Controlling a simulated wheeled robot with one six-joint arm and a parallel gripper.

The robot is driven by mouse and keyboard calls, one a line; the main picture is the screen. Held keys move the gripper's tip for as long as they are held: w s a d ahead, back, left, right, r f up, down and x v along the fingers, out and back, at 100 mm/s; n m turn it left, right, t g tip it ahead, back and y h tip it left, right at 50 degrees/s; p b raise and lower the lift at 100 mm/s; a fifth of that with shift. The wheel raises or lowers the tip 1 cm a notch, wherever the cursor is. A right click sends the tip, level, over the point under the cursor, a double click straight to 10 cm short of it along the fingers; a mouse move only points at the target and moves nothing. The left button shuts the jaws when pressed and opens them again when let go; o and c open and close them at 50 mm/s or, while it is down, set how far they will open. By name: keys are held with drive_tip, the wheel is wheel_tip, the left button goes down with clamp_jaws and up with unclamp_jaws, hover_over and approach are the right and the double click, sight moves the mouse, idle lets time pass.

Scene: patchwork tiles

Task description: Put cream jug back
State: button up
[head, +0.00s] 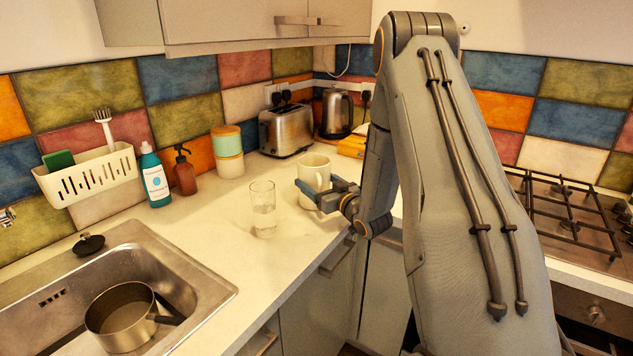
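The cream jug (313,169) stands upright on the pale worktop, near the front edge of the corner stretch and left of my arm. My gripper (319,187) is at the jug's near right side, with its blue-grey fingers overlapping the lower part of the jug in the picture. The fingers look spread apart. I cannot tell whether they touch the jug or close on it, and they hide part of its lower body.
A clear glass (263,212) stands just left of the jug. A toaster (286,130), kettle (336,114) and stacked canisters (228,152) stand behind. The sink (190,285) holds a pot (118,322). A gas hob (565,205) is at right. Worktop (200,220) left of the glass is clear.

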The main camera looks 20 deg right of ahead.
drive_tip(key=o, duration=1.8)
drive_tip(key=shift+f, duration=0.1)
drive_tip(key=shift+o, duration=0.2)
drive_tip(key=s+b, duration=0.1)
drive_tip(key=s, duration=0.3)
drive_tip(key=s+d+b, duration=0.1)
drive_tip(key=s, duration=0.3)
drive_tip(key=s+d+b, duration=0.1)
drive_tip(key=s, duration=0.2)
drive_tip(key=shift+s+d, duration=0.15)
drive_tip(key=shift+s, duration=0.25)
